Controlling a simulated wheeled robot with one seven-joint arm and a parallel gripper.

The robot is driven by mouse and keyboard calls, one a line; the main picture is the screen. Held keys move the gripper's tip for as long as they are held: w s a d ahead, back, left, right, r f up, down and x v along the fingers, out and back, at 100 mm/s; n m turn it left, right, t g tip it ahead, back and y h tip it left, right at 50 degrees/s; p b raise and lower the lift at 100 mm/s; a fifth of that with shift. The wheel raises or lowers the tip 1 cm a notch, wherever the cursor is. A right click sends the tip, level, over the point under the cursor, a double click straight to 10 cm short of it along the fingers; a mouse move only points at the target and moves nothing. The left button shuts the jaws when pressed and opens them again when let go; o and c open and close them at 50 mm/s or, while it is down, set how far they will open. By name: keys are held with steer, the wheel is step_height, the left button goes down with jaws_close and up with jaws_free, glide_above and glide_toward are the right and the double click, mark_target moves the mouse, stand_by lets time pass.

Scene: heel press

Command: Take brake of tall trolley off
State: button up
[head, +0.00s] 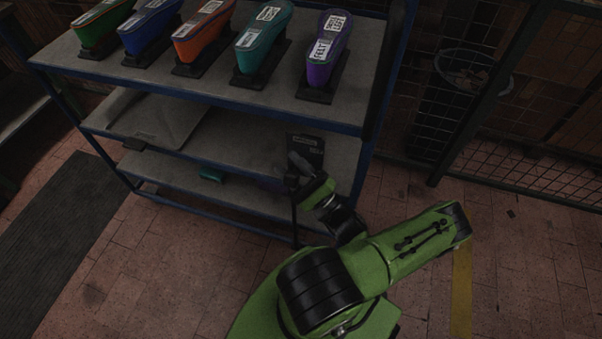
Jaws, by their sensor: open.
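A blue-framed rack with grey shelves (190,72) fills the upper left of the head view; it may be the tall trolley. I cannot make out any wheel or brake on it. My gripper (298,166) is open and empty in front of the rack's lower shelves, near their right end. My green arm reaches up to it from the bottom of the view and hides part of the rack's lower right side. A dark upright piece shows just below the gripper, too dim to identify.
Several coloured shoe-shaped pieces, such as a purple one (322,62), stand on black bases on the top shelf. A teal object (212,174) lies low down. A mesh fence (520,165) is at the right, a dark mat (75,240) at the left. Tiled floor in front is clear.

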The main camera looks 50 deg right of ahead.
steer(key=b+v, duration=0.1)
steer(key=v, duration=1.4)
steer(key=shift+s, duration=0.25)
steer(key=shift+f, duration=0.1)
